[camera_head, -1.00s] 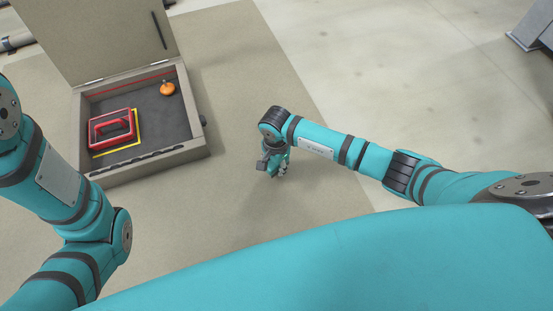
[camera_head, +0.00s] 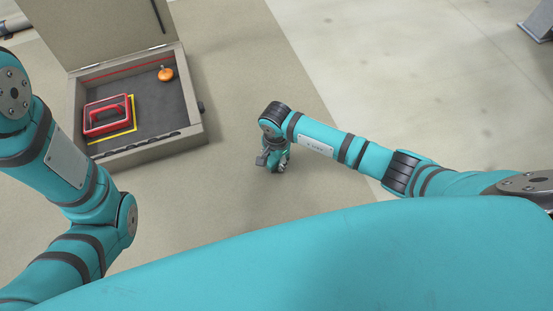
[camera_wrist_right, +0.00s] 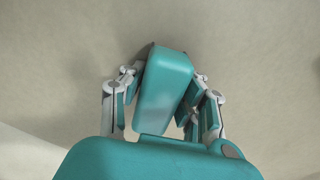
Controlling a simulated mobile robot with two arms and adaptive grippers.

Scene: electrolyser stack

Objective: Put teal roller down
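A teal, block-like piece with rounded edges, which I take to be the teal roller (camera_wrist_right: 165,85), sits between the fingers of my right gripper (camera_wrist_right: 163,98) in the right wrist view. A white-linked finger with a teal pad lies close against each side of it. Its far end points away from the palm, above a plain beige surface. In the head view my right gripper (camera_head: 279,164) hangs low over the beige mat, and the roller cannot be made out there. My left arm shows at the left, but its gripper is out of view.
An open grey case (camera_head: 194,126) stands on the beige mat (camera_head: 232,60) left of my right gripper. The mat around my right gripper is clear.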

